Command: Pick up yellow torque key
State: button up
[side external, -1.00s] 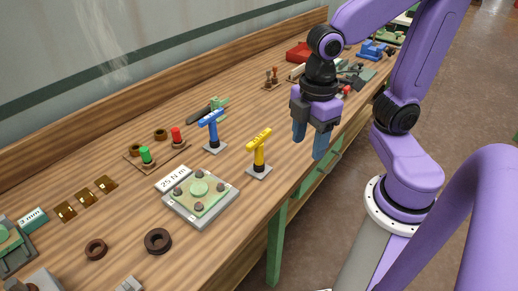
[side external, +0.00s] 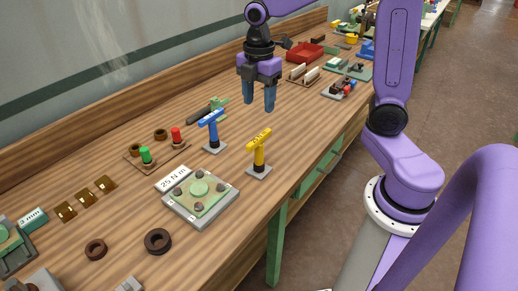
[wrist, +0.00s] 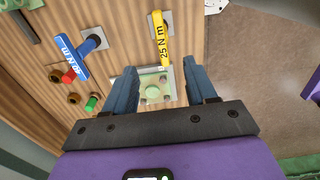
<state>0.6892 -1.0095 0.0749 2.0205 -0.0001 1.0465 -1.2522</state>
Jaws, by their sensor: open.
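The yellow torque key (side external: 259,148) stands upright, T-shaped, on a small grey square base on the bench. In the wrist view the yellow key (wrist: 162,40) shows its "25 N m" marking and lies ahead of the fingers, between their lines. My gripper (side external: 256,103) is open and empty, above the bench and apart from the key, beyond the blue key in the side view. In the wrist view its two blue fingers (wrist: 163,90) are spread wide. The similar blue torque key (side external: 211,128) stands on its own base to the left of the yellow one.
A grey plate with a green top (side external: 200,198) and a "25 N m" label (side external: 173,178) lie in front of the keys. A board with red and green pegs (side external: 158,154) is to the left. The bench's front edge is close to the right of the yellow key.

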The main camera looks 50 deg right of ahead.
aim_at(259, 137)
notch_tip(259, 137, down, 9)
jog(key=shift+f, duration=0.1)
jog(key=shift+s+a+f, duration=0.15)
jog(key=shift+f, duration=2.5)
grip_shut()
